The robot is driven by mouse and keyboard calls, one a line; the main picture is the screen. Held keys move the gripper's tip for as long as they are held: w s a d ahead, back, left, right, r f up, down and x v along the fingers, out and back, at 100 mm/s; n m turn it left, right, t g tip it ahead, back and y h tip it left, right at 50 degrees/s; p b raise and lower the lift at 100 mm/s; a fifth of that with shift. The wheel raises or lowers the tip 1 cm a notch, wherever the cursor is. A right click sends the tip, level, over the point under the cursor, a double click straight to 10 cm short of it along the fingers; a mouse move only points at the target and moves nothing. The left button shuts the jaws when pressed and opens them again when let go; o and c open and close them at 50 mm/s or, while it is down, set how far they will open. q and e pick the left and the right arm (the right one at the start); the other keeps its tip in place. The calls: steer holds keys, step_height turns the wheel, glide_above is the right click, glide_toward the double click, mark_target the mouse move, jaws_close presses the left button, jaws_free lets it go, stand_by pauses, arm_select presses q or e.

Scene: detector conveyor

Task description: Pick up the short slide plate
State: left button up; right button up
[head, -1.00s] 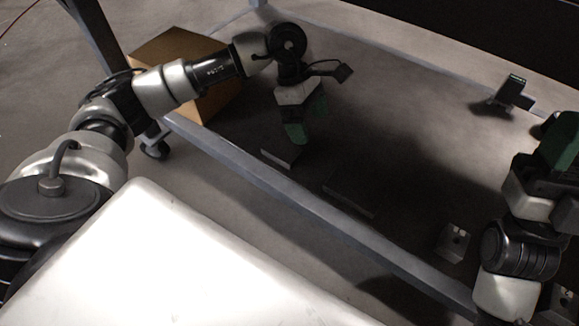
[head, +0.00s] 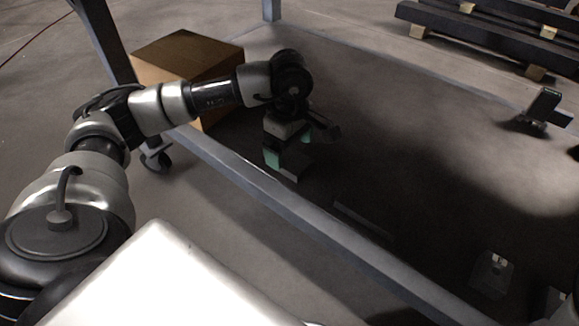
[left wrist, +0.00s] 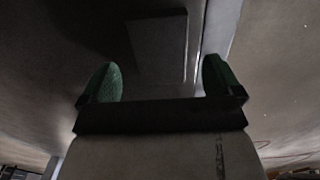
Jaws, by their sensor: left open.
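My left gripper (head: 287,148) is open, with green finger pads, low inside the frame near its front rail. It also shows in the left wrist view (left wrist: 161,80), with its fingers spread apart. A small pale plate (head: 287,171) lies right by the fingertips in the head view, partly hidden by them. A flat grey plate (left wrist: 158,45) shows beyond and between the fingers in the left wrist view. A longer, darker flat plate (head: 362,220) lies along the rail to the right. I cannot tell for certain which is the short slide plate. My right gripper is not in view.
The grey front rail (head: 290,203) runs close to the gripper. A cardboard box (head: 187,58) stands behind my left arm. Metal brackets (head: 492,272) lie at the lower right. A small dark device (head: 543,104) stands at the right. The middle surface is clear.

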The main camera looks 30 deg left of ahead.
mark_target(290, 158)
arm_select(q)
steer(key=shift+f+b, duration=0.7)
steer(key=shift+f, duration=0.85)
steer(key=c, duration=1.4)
steer(key=shift+r, duration=0.1)
steer(key=shift+c, duration=1)
steer(key=shift+r, duration=0.2)
